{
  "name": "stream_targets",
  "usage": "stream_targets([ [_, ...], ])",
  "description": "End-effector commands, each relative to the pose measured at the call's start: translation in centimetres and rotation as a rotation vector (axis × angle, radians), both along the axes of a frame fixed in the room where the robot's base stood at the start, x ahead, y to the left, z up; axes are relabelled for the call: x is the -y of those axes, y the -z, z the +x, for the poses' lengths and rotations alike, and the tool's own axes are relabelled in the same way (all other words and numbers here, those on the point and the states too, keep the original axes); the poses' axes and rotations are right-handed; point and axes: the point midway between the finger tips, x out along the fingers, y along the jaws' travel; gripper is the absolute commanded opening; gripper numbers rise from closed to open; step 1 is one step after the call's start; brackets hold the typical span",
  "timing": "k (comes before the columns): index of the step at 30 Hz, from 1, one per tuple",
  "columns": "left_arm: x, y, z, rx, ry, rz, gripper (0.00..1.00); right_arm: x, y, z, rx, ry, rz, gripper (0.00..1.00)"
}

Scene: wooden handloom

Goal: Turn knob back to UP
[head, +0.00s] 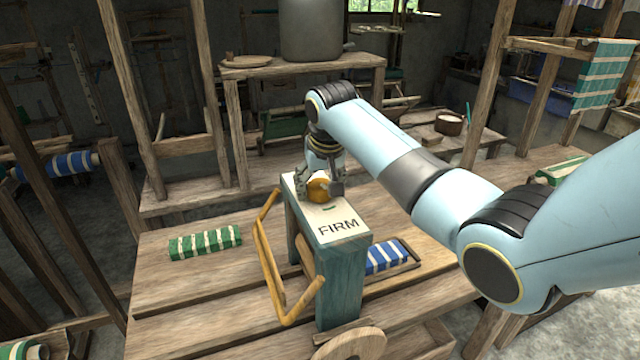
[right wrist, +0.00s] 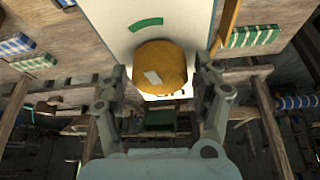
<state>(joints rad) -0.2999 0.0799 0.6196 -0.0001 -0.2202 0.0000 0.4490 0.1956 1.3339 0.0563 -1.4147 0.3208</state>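An orange-yellow round knob (head: 319,191) sits on the white top plate (head: 333,222) of a teal wooden post. The plate reads FIRM at its near end. In the right wrist view the knob (right wrist: 160,66) has a pale rectangular mark on its face. A green arc (right wrist: 146,24) is on the plate beyond it. Dark lettering below the knob is mostly hidden. My right gripper (head: 319,184) is at the knob. In the right wrist view its two fingers (right wrist: 162,74) stand either side of the knob, open, with a visible gap on both sides. My left gripper is not in view.
A yellow wooden frame (head: 269,262) stands left of the post. A green-striped cloth roll (head: 205,242) lies on the bench (head: 180,300). Blue-striped cloth (head: 387,257) lies right of the post. Loom uprights stand at the left and back right. The bench's left front is largely clear.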

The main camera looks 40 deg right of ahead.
Motion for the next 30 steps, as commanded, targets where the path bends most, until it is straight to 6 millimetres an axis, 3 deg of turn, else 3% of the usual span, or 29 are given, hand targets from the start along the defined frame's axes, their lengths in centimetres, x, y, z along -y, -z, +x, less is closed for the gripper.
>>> stream_targets([
  [1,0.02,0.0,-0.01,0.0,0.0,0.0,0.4,-0.01,0.0,0.0,0.0,0.0,0.0,0.57],
  [10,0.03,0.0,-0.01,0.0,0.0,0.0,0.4,-0.02,-0.01,-0.01,0.0,0.0,0.0,0.18],
  [20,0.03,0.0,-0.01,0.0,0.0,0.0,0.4,-0.01,-0.01,-0.02,0.0,-0.046,0.001,0.18],
  [30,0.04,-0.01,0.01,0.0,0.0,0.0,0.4,0.09,-0.03,-0.02,0.0,-0.278,0.0,0.18],
])
